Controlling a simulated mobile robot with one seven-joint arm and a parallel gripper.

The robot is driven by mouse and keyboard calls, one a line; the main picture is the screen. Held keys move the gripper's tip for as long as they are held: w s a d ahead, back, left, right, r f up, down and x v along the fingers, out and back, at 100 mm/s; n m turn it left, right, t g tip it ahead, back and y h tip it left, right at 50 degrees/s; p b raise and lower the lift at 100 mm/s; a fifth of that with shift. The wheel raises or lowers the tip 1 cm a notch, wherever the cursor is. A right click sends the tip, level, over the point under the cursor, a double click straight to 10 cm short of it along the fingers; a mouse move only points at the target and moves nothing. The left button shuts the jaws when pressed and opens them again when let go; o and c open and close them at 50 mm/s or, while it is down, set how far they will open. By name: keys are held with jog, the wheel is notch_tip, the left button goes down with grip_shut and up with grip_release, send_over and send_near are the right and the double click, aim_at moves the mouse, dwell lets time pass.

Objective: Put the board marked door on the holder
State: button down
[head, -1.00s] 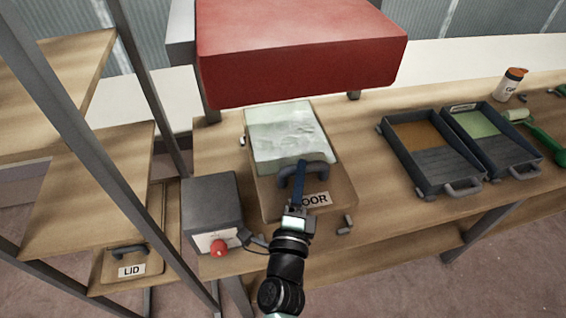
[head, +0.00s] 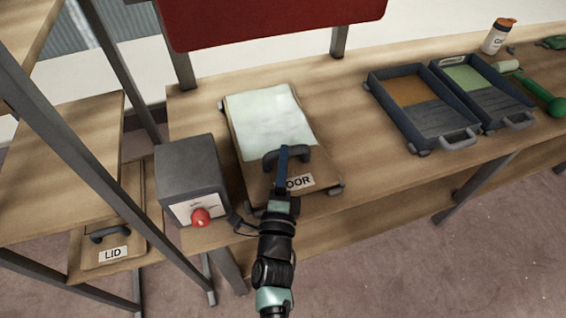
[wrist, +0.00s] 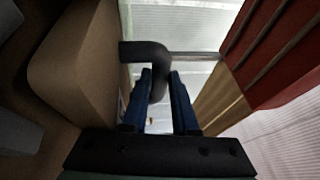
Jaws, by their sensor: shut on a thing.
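The board marked door (head: 258,183) is a brown panel with a partly hidden DOOR label and a dark handle (head: 303,156). It lies on the bench, a pale sheet (head: 268,118) covering its far part. My gripper (head: 284,153) is shut on the handle. In the wrist view the blue fingers (wrist: 161,85) are on the dark bent handle (wrist: 150,52), with a brown panel at left. Small grey pegs (head: 337,189) stand by the board's edges; I cannot tell whether they belong to the holder.
A grey box with a red knob (head: 190,175) stands close left of the board. Dark trays (head: 425,125) stand to the right, with bare bench between. A LID board (head: 110,245) lies on the lower left shelf behind grey posts.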

jog(key=shift+r, duration=0.25)
jog(key=shift+f+b, duration=0.5)
jog(key=shift+f, duration=0.2)
jog(key=c, duration=0.7)
grip_release()
jog(key=shift+s+r+p, duration=0.1)
jog(key=shift+r+p, duration=0.65)
jog(key=shift+p, duration=0.05)
jog(key=s, duration=0.4)
jog(key=s+f, duration=0.1)
jog(key=s, duration=0.2)
jog(key=s+a+f, duration=0.1)
jog(key=s, duration=0.3)
jog(key=shift+s, duration=0.35)
